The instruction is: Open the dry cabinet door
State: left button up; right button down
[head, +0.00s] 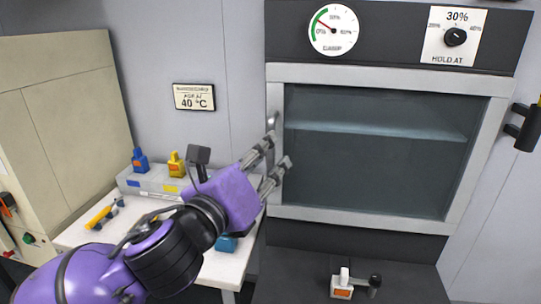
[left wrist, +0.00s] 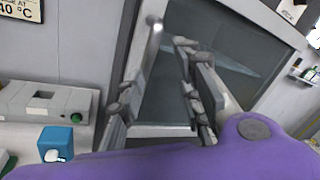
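The dry cabinet door (head: 375,216) is a light grey frame around a dark glass pane, and it looks shut. Its grey handle (head: 273,122) is upright on the left side of the frame. My left gripper (head: 277,150) is at the handle's lower part, with its two fingers apart. In the left wrist view the open fingers (left wrist: 152,75) point at the left edge of the door, and the handle (left wrist: 152,38) shows between them. I cannot tell whether a finger touches the handle. My right gripper is not in view.
A gauge (head: 333,30) and a dial panel (head: 455,36) sit above the door. A white table (head: 75,235) with a grey tray and bottles is at left. A black fixture (head: 524,126) is right of the door.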

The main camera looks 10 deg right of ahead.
aim_at(269, 151)
pick_arm(q)
jog(key=shift+w+d+f+m+y, duration=0.25)
jog(key=shift+w+d+m, duration=0.15)
jog(key=shift+w+m, duration=0.6)
jog(key=shift+w+d+f+m+y, duration=0.2)
jog(key=shift+w+d+m+y, duration=0.15)
jog(key=shift+w+m, duration=0.65)
jog(key=shift+w+d+f+m+y, duration=0.2)
jog(key=shift+w+d+m, duration=0.3)
jog(key=shift+w, duration=0.85)
jog(key=shift+a, duration=0.1)
grip_shut()
